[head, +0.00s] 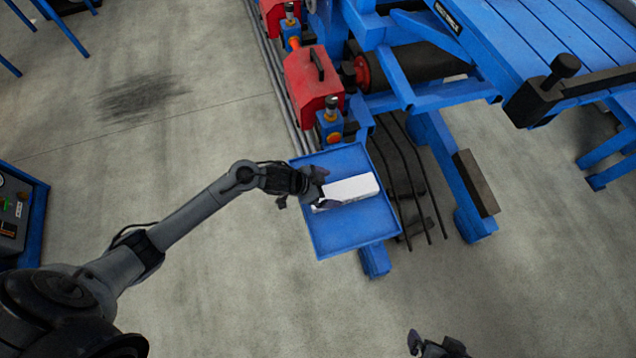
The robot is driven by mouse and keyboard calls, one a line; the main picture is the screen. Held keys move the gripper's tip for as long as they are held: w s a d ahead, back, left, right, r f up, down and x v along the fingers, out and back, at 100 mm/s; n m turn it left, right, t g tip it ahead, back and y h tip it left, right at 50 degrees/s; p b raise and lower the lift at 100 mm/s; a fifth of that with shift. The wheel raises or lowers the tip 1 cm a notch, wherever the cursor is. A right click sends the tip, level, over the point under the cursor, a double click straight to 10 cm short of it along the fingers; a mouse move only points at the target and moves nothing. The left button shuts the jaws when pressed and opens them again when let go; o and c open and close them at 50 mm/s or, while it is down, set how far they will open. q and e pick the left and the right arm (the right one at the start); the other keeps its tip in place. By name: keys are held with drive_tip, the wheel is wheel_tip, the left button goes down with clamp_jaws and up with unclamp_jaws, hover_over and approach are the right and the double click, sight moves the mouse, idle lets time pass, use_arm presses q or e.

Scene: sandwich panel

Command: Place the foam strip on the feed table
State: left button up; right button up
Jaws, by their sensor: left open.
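A white block, which looks like the foam strip (355,187), lies on a small blue tray (345,238) at the middle of the head view. My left gripper (318,191) is open at the strip's left end, with its fingers close around or beside that end. I cannot tell whether they touch it. A large blue slatted table (560,30), possibly the feed table, stands at the upper right. Only part of my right gripper (436,345) shows at the bottom edge, and its jaws cannot be made out.
Red housings (312,80) stand just behind the tray. A black clamp-like bar (545,95) sits on the slatted table's near corner. Dark bent rods (415,185) and a blue machine leg (455,185) are right of the tray. The concrete floor at left is mostly clear.

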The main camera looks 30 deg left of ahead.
use_arm(q)
drive_tip(key=v, duration=0.4)
drive_tip(key=shift+s+r+p, duration=0.2)
drive_tip(key=shift+p, duration=0.1)
drive_tip(key=shift+s+d, duration=0.25)
drive_tip(key=shift+d, duration=0.1)
drive_tip(key=s+r+n+g+y, duration=0.1)
drive_tip(key=s+r+n+y, duration=0.1)
drive_tip(key=s, duration=0.8)
drive_tip(key=s+a+r+n+g+y, duration=0.1)
drive_tip(key=s+r+n+g+y, duration=0.1)
drive_tip(key=s, duration=0.8)
drive_tip(key=shift+a+r+n+y, duration=0.2)
drive_tip(key=shift+r+n+y, duration=0.6)
drive_tip(key=shift+r+n, duration=0.2)
drive_tip(key=shift+w, duration=0.1)
